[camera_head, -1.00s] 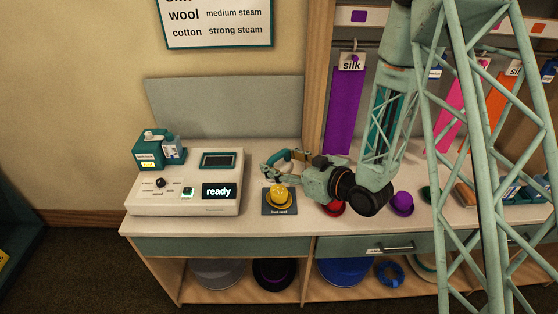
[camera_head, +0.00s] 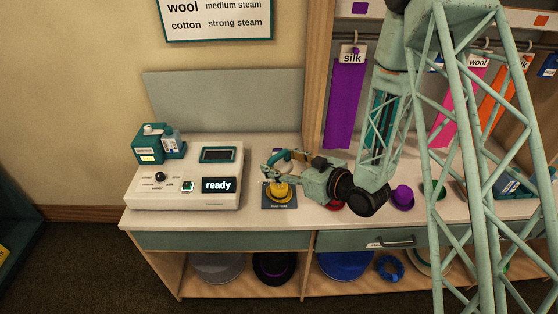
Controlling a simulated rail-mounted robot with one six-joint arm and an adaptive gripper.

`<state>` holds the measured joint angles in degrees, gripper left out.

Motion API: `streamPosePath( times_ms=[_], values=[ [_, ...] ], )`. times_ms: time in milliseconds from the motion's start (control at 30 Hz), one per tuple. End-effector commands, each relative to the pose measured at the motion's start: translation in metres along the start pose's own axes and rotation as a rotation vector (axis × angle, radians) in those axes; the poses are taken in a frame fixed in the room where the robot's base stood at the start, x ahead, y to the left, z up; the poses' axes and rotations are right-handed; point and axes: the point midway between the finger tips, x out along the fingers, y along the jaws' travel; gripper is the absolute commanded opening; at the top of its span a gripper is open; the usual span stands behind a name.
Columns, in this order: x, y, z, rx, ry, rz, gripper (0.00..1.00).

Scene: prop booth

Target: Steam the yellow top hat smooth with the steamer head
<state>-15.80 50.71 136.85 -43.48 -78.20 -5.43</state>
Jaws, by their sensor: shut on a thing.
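The yellow top hat (camera_head: 279,191) sits upright on a small dark mat (camera_head: 289,205) near the counter's front edge, right of the steamer unit. My gripper (camera_head: 271,170) reaches in from the right, just above the hat, and partly covers its crown. It is shut on what seems to be the steamer head, which is too small and too mixed with my fingers to outline clearly. I cannot tell whether it touches the hat.
A red hat (camera_head: 335,205), partly behind my arm, and a purple hat (camera_head: 402,197) stand to the right. Cloth samples, including a purple one (camera_head: 345,100), hang behind. The shelf below holds more hats. Counter behind the mat is fairly clear.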

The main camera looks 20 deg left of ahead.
Motion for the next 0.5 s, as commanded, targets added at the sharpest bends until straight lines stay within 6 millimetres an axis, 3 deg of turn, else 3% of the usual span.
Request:
streamPosePath(
  times_ms=[500],
  values=[
    [0.005, 0.0, 0.015, 0.0, 0.001, 0.0, 0.36]
  ],
)
